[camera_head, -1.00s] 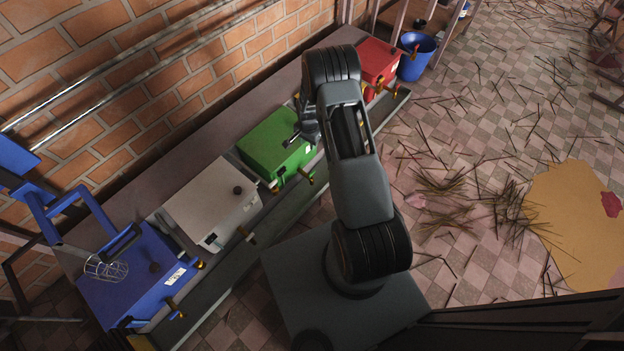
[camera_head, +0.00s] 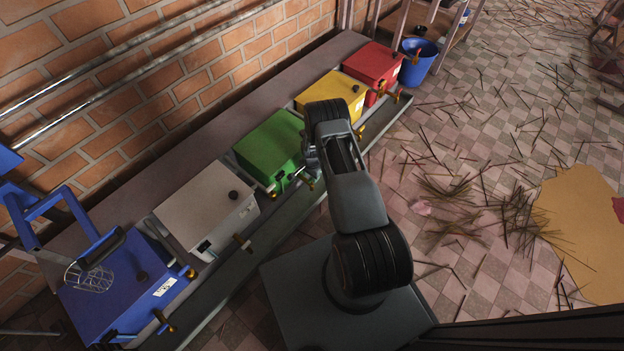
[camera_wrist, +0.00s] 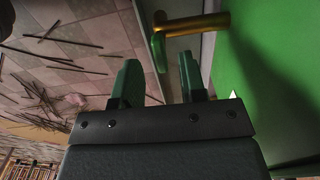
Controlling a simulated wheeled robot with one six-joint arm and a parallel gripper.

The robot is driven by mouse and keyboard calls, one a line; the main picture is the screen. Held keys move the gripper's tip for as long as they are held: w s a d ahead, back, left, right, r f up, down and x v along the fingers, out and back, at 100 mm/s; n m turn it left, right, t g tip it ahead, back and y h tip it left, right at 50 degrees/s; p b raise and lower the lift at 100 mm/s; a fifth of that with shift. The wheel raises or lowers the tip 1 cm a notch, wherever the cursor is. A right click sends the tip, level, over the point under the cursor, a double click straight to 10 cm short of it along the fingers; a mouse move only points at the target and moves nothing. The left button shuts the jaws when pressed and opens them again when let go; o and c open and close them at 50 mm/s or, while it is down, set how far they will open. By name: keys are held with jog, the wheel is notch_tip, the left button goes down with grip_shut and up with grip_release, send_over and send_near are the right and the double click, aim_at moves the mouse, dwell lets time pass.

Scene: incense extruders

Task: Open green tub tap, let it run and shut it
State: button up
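The green tub (camera_head: 268,143) stands on the bench between the white and yellow tubs. Its tap shows in the wrist view as a brass pipe (camera_wrist: 200,24) with a green handle (camera_wrist: 158,48) hanging at its end. My gripper (camera_wrist: 160,64) is open, its two fingers apart, with the lower end of the handle in the gap at the fingertips. No finger clearly touches the handle. In the head view my gripper (camera_head: 303,178) is at the front of the green tub, and my arm hides part of it. I cannot see any flow from the tap.
The white tub (camera_head: 205,205) and blue tub (camera_head: 115,285) stand to the left. The yellow tub (camera_head: 330,92) and red tub (camera_head: 372,65) stand to the right. A trough (camera_head: 245,255) runs along the front. A blue bucket (camera_head: 418,65) stands beyond. Sticks litter the floor.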

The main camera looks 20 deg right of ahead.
jog(key=shift+f, duration=0.95)
grip_shut()
